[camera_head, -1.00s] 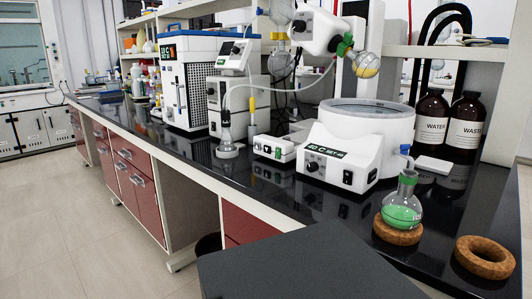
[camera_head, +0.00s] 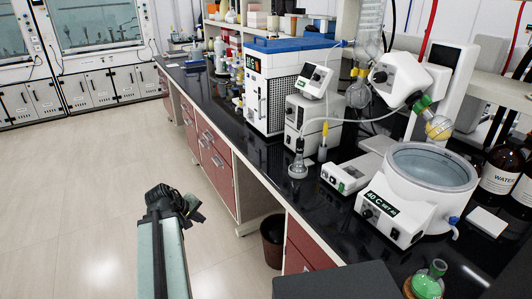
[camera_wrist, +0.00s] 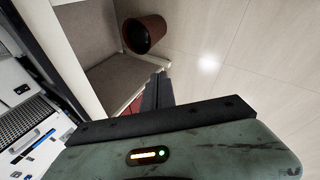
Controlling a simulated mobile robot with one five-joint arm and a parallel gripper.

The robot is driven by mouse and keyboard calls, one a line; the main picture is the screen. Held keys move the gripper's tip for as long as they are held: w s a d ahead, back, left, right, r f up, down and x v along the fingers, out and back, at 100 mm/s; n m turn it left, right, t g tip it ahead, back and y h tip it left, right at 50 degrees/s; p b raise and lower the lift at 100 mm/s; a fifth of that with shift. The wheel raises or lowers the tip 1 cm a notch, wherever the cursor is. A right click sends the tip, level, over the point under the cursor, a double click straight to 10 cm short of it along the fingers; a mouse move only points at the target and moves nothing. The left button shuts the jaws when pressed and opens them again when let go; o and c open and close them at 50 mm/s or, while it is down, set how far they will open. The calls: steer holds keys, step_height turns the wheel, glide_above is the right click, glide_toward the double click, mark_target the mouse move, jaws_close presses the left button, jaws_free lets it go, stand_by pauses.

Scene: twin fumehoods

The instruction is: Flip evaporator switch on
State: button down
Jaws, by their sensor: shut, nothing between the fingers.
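The rotary evaporator's white head (camera_head: 396,76) is tilted over its round water bath (camera_head: 432,168) on the black counter. The bath's front panel (camera_head: 392,217) has a green "40 C" display, a knob and a small dark rocker switch (camera_head: 395,233). A white control box (camera_head: 345,176) with small buttons lies left of the bath. I cannot tell which switch is the evaporator's or how it is set. My gripper (camera_wrist: 154,92) is shut and empty in the wrist view, pointing past the cabinets toward the floor. My arm is at the lower left in the head view, well apart from the evaporator.
The counter edge and red drawers (camera_head: 216,165) lie between my arm and the equipment. A brown bin (camera_head: 272,241) stands below the counter; it also shows in the wrist view (camera_wrist: 143,34). A green flask (camera_head: 428,280) stands near the bath. Open floor (camera_head: 95,190) is on the left.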

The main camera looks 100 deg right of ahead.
steer(key=s+a+r+m+g+p, duration=0.1)
steer(key=s+r, duration=0.5)
steer(key=s, duration=0.6)
steer(key=s+a+r+m+g+y+p, duration=0.1)
steer(key=s+r+p, duration=0.4)
steer(key=s, duration=0.8)
steer(key=s+a+r+m+g+p, duration=0.1)
steer(key=s+a+r+p, duration=0.3)
steer(key=s, duration=0.9)
step_height(320, 180, up, 3)
steer(key=shift+a+f+m+g+y+p, duration=0.2)
steer(key=shift+a+m+g+y+p, duration=0.2)
steer(key=shift+g, duration=0.5)
steer(key=shift+s, duration=0.1)
